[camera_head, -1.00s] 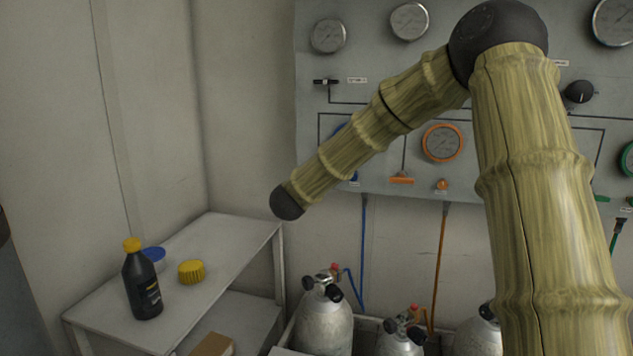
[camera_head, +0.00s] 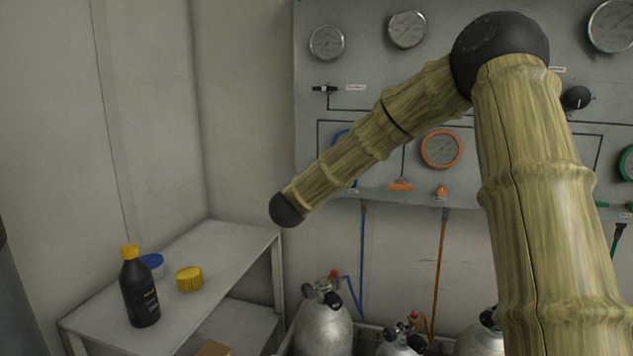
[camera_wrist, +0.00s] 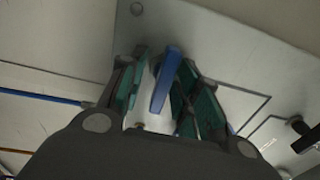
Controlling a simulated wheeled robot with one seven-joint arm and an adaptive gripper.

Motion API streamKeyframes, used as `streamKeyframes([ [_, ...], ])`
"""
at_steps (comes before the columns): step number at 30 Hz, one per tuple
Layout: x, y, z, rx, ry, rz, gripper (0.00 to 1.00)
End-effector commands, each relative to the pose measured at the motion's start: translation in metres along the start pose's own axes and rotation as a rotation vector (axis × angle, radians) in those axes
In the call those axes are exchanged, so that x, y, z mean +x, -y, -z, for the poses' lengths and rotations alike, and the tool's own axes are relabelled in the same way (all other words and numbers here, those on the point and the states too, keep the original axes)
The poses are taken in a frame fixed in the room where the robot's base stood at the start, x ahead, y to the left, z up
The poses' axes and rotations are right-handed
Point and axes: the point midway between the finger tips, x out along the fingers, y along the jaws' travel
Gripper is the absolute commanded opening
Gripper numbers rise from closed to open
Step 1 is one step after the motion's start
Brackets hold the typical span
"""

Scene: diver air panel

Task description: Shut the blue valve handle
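The blue valve handle (camera_wrist: 165,80) shows in the wrist view as a blue bar standing out from the grey panel. My gripper (camera_wrist: 163,88) is open, with a teal-padded finger on each side of the handle. A gap shows on the left side; the right finger is very near the handle, and I cannot tell whether it touches. In the head view my arm hides the gripper and most of the blue valve area.
The grey panel (camera_head: 375,100) carries gauges, an orange handle (camera_head: 401,185) and a black knob (camera_head: 576,97). Gas cylinders (camera_head: 322,325) stand below it. At left, a shelf (camera_head: 215,240) holds a black bottle (camera_head: 139,290) and a yellow cap (camera_head: 189,279).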

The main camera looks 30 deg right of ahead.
Motion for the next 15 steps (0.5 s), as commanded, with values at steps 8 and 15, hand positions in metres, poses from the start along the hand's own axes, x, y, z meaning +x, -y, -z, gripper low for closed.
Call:
streamKeyframes([
  [8, -0.019, 0.001, -0.001, 0.0, 0.002, 0.0, 0.33],
  [15, -0.063, 0.0, 0.0, -0.001, 0.002, 0.0, 0.33],
])
